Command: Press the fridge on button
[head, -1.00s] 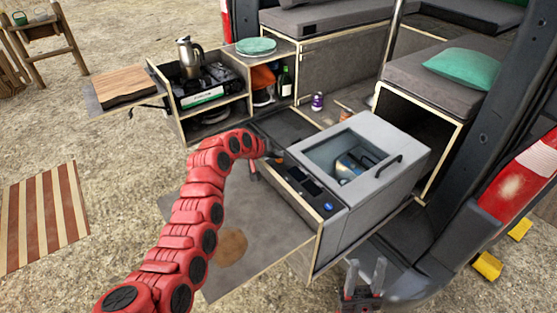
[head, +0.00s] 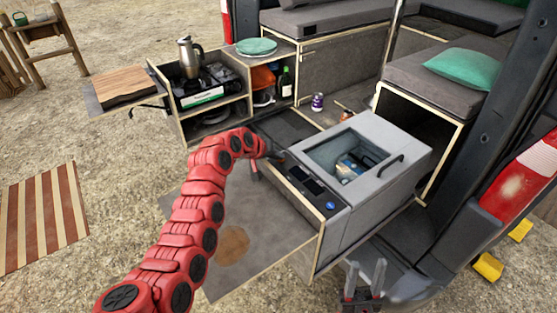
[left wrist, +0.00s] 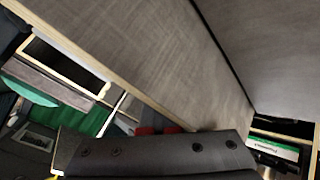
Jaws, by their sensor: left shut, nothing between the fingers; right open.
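The fridge (head: 392,196) is a grey box with a glass-windowed lid and a dark handle, right of centre in the head view. Its dark control strip (head: 318,208) runs along the near-left edge, with small dark panels (head: 304,179) and a round blue spot (head: 330,206). I cannot tell which part is the on button. My left gripper (head: 277,157) is shut and empty at the strip's far end; whether it touches is unclear. The left wrist view shows a dark bolted part of mine, but no button. My right gripper (head: 365,272) is open and empty, in front of the fridge.
A grey board (head: 270,238) with a brown round patch lies beneath my left arm. A kitchen unit (head: 215,112) with a stove and kettle stands behind it. The van's door frame (head: 462,190) rises right of the fridge.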

